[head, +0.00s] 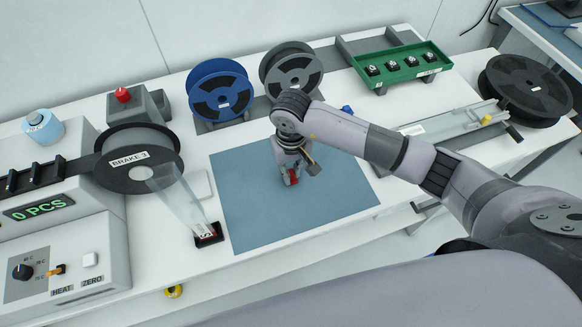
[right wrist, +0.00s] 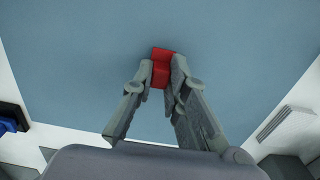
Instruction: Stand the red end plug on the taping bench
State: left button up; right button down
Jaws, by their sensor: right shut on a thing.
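The red end plug (head: 294,179) is between the fingertips of my right gripper (head: 290,177), low over the blue-grey mat (head: 245,215) on the white taping bench (head: 270,262). In the right wrist view the red plug (right wrist: 162,62) shows as a small block with a ridge, its far end sticking out past the fingers. My right gripper (right wrist: 160,82) is shut on it from both sides. I cannot tell whether the plug touches the mat. The fingers partly hide it in the head view. My left gripper is not in view.
A blue reel (head: 219,77) and a grey reel (head: 283,58) stand behind the mat. A green tray (head: 405,68) with several black parts is at the back right. The mat around the plug is bare.

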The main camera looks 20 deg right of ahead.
aim_at(291, 172)
jog(key=shift+f+b, duration=0.2)
jog(key=shift+b, duration=0.1)
jog(key=c, duration=1.6)
grip_release()
jog(key=shift+r, duration=0.2)
jog(key=shift+r+p, duration=0.2)
jog(key=shift+p, duration=0.25)
jog(key=shift+r+b, duration=2.15)
jog(key=shift+r, duration=3.7)
